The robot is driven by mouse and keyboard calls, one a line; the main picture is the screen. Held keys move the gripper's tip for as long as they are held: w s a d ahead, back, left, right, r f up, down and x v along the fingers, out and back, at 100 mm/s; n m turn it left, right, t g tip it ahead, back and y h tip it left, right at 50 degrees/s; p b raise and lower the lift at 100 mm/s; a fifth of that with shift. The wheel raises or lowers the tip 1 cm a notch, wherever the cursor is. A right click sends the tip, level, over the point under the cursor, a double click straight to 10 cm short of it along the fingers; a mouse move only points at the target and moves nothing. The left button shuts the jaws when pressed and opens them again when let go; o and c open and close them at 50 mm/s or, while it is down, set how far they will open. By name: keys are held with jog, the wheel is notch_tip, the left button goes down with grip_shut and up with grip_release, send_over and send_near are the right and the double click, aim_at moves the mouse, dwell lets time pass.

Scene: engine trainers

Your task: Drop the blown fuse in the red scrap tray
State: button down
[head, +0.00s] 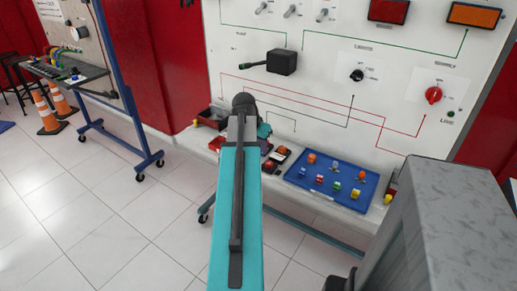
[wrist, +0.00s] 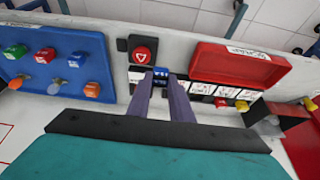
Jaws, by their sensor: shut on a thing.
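My gripper (wrist: 161,78) is shut on a small blue fuse (wrist: 160,72), seen between its fingertips in the wrist view. The fuse is at a row of black slots with white labels, and I cannot tell whether it is seated or clear of them. The red scrap tray (wrist: 238,66), with a white label on its rim, lies to the right of the gripper in the wrist view and looks empty. In the head view the red tray (head: 216,143) shows left of my arm, partly hidden. My arm hides the fingertips there.
A blue tray (wrist: 60,45) with several coloured fuses lies left; it also shows in the head view (head: 300,181). The white panel (head: 330,90) rises behind.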

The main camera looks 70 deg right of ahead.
jog(key=shift+r, duration=0.1)
jog(key=shift+r+p, duration=2.15)
jog(key=shift+r, duration=0.75)
